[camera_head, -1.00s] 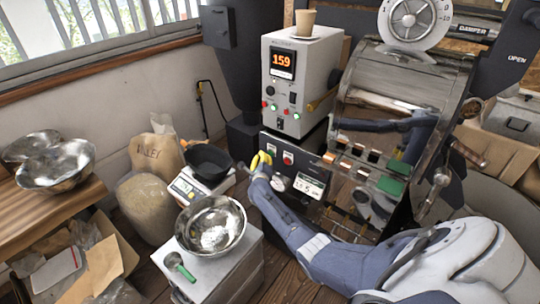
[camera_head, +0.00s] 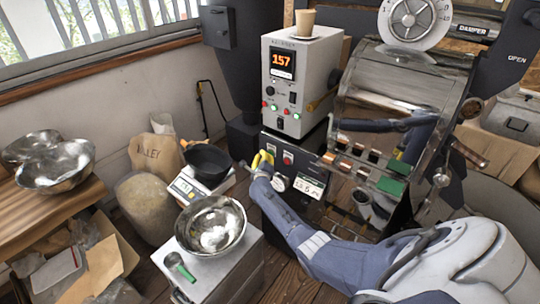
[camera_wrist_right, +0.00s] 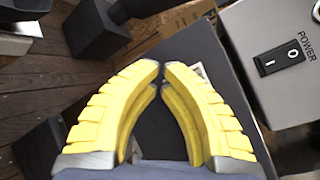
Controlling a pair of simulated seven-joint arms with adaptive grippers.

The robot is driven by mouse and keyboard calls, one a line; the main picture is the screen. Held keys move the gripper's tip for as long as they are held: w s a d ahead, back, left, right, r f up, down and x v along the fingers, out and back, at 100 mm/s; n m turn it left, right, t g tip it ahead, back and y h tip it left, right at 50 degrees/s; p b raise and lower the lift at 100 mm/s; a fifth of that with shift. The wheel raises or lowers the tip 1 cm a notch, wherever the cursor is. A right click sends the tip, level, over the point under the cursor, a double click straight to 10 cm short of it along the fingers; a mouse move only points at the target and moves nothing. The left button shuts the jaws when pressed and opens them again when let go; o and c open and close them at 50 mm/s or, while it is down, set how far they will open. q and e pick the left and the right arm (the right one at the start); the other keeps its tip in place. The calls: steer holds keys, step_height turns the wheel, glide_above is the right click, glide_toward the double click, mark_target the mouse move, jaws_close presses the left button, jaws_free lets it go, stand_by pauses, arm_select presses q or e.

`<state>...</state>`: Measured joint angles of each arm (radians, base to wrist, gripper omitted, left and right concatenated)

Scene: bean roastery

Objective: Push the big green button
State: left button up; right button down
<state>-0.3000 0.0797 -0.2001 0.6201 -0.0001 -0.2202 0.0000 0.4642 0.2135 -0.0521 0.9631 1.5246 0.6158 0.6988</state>
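The green button (camera_head: 271,149) is on the dark lower panel (camera_head: 300,150) of the roaster in the head view, partly covered by my right gripper. A red button (camera_head: 288,158) is to its right. My right gripper (camera_head: 263,158) has yellow fingers and is at the panel's left side, close to the green button. I cannot tell whether it touches it. In the right wrist view the fingertips (camera_wrist_right: 161,66) are almost together, with nothing held, in front of the dark housing. The green button cannot be made out there. My left gripper is not in view.
Above the panel stands a grey control box (camera_head: 308,85) with a lit display, small lamps and a paper cup (camera_head: 305,22) on top. A black pan (camera_head: 208,160) on a scale and a metal bowl (camera_head: 211,226) are to the left. The POWER switch (camera_wrist_right: 280,60) is in the wrist view.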

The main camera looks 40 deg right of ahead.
steer(key=shift+w+d, duration=0.1)
steer(key=shift+d, duration=0.35)
stand_by(0.6)
steer(key=shift+a, duration=0.15)
steer(key=shift+s+a, duration=0.25)
steer(key=shift+a, duration=0.4)
steer(key=shift+a, duration=0.1)
steer(key=a, duration=0.1)
steer(key=s+a, duration=0.1)
steer(key=a, duration=0.2)
steer(key=shift+s+a, duration=0.3)
steer(key=shift+a, duration=0.05)
stand_by(0.3)
stand_by(0.7)
